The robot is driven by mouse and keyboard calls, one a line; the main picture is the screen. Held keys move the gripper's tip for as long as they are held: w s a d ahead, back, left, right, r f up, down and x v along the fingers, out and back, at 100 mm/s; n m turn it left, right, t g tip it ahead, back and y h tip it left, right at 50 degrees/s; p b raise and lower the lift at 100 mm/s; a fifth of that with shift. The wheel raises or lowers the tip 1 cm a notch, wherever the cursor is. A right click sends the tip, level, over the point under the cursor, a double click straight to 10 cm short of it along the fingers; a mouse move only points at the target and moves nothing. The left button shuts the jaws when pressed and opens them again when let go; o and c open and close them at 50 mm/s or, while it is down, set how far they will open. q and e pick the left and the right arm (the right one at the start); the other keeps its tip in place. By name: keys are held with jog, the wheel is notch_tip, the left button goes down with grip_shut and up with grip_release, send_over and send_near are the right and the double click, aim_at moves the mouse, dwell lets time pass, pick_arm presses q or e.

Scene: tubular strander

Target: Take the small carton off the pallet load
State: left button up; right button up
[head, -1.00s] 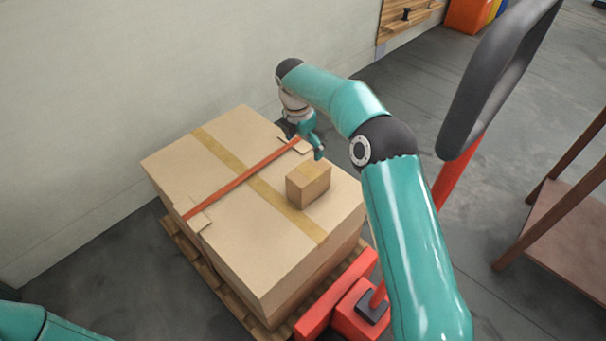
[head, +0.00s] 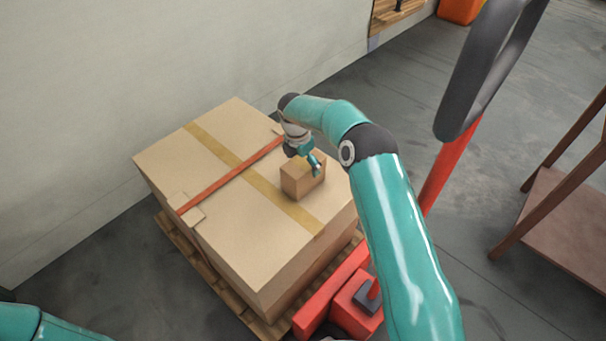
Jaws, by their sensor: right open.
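The small carton (head: 301,184) is a brown box with a tape strip on top. It sits upright on the large carton load (head: 235,225), toward its right side. The load rests on a wooden pallet (head: 213,275). My right gripper (head: 316,169) is open at the carton's top, over its right far part. The gripper hides some of the carton's top, and I cannot tell whether they touch. My left arm shows only as a teal link at the lower left corner; its gripper is out of view.
A red strap (head: 230,177) crosses the load left of the small carton. A red pallet truck (head: 352,305) with a dark looped handle (head: 485,70) stands at the right. A brown shelf frame (head: 565,225) is farther right. A pale wall is behind the load.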

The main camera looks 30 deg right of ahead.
jog(key=f, duration=0.4)
jog(key=shift+w+d, duration=0.2)
jog(key=shift+d, duration=0.15)
jog(key=shift+r, duration=0.1)
jog(key=c, duration=1.6)
